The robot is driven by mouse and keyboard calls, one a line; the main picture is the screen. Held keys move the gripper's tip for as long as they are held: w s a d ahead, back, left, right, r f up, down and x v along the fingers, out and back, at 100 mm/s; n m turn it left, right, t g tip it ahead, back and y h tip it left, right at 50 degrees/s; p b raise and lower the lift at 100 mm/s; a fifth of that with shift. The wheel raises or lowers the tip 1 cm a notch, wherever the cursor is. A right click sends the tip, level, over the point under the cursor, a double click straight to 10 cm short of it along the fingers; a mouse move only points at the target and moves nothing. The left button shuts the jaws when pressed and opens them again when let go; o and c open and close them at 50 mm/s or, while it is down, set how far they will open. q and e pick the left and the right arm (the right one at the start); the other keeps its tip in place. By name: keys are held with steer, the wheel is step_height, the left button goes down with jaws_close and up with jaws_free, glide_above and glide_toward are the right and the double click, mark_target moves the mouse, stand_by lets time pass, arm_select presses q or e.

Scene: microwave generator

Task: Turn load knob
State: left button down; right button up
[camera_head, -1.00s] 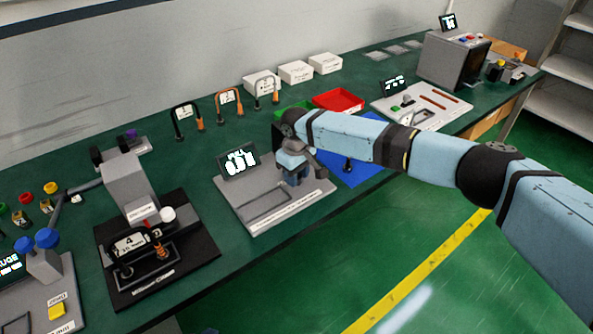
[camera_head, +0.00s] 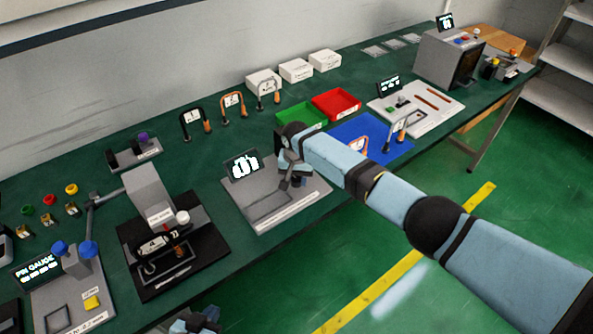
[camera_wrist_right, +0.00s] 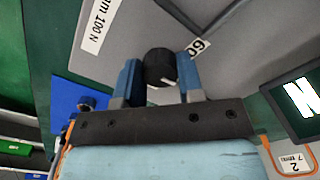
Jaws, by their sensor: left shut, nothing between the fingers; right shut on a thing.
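The load knob (camera_wrist_right: 160,66) is a round black knob with a pale mark, on a grey panel in the right wrist view. My right gripper (camera_wrist_right: 159,78) has its two blue fingers on either side of the knob, shut on it. In the head view this gripper (camera_head: 287,182) is over the grey load station (camera_head: 237,207), and hides the knob there. A "60" label is beside the knob. The station's small black display (camera_head: 243,166) shows large white characters that I cannot read surely. My left gripper (camera_head: 195,322) shows partly at the bottom edge, shut and empty.
Left of the load station is a black fixture (camera_head: 140,285) holding a labelled part. Behind are green (camera_head: 299,115) and red (camera_head: 337,104) bins and white boxes. A blue mat (camera_head: 380,150) lies right of the station, partly behind my right arm.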

steer(key=m+p, duration=0.1)
steer(key=m, duration=0.1)
steer(key=shift+r+m+p, duration=0.15)
steer(key=shift+m+p, duration=0.2)
steer(key=shift+m, duration=0.05)
steer(key=shift+m+p, duration=0.45)
steer(key=shift+m, duration=0.45)
steer(key=m+p, duration=0.1)
steer(key=m, duration=0.2)
steer(key=shift+a+m, duration=0.1)
steer(key=shift+m, duration=0.2)
steer(key=shift+w+m+p, duration=0.1)
steer(key=shift+m+p, duration=0.35)
steer(key=shift+m, duration=1.65)
steer(key=o, duration=0.7)
steer(key=shift+c, duration=0.2)
